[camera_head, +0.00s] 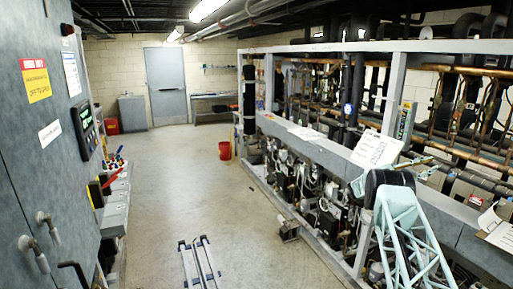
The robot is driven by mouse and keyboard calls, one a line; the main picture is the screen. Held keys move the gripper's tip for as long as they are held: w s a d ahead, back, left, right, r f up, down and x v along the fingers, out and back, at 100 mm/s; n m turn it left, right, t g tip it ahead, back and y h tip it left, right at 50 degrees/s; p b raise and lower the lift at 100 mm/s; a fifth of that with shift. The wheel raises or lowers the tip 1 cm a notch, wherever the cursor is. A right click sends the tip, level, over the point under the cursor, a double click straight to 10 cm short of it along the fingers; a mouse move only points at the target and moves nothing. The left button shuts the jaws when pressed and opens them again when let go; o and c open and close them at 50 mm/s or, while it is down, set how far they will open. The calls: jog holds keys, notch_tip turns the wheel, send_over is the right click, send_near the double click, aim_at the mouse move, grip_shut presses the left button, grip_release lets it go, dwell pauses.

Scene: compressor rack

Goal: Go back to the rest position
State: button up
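The compressor rack (335,160) fills the right side, with a grey frame, copper pipes above and dark compressors below. A pale teal lattice link of my arm (408,235) rises at the lower right, in front of the rack. It ends at a dark rounded joint near the rack's middle beam. I cannot make out the gripper or its fingers, nor whether it holds anything.
Grey cabinets (35,140) with handles and a display line the left. A pair of rails (200,262) lies on the floor at the front. A red bucket (225,150) stands beside the rack. A grey door (166,85) is at the back. The middle floor is clear.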

jog(key=s+a+r+m+y, duration=0.2)
jog(key=s+a+r+y, duration=0.25)
jog(key=s+r, duration=0.6)
jog(key=s+a+r+m+y, duration=0.25)
jog(key=s+a+r, duration=0.4)
jog(key=r, duration=0.65)
jog(key=s+a+r+m+t+y, duration=0.1)
jog(key=s+a+y, duration=0.2)
jog(key=s+a, duration=0.75)
jog(key=s+a+r+t+y, duration=0.2)
jog(key=s+a+y, duration=0.2)
jog(key=s+a, duration=0.7)
jog(key=s+a+r+m+t+y, duration=0.1)
jog(key=s+a+y, duration=0.35)
jog(key=s, duration=1.05)
jog(key=s+a+f+m+t+y, duration=0.15)
jog(key=s+a+f, duration=0.35)
jog(key=s+a, duration=0.6)
jog(key=s+a+f+m+t+y, duration=0.1)
jog(key=s+a+f+t+y, duration=0.3)
jog(key=s+a, duration=0.7)
notch_tip(320, 180, down, 38)
jog(key=d+g+h+b, duration=0.1)
jog(key=g+b, duration=0.2)
jog(key=b, duration=3)
jog(key=shift+w+d+r, duration=0.2)
jog(key=shift+w+d, duration=0.05)
jog(key=shift+d, duration=0.1)
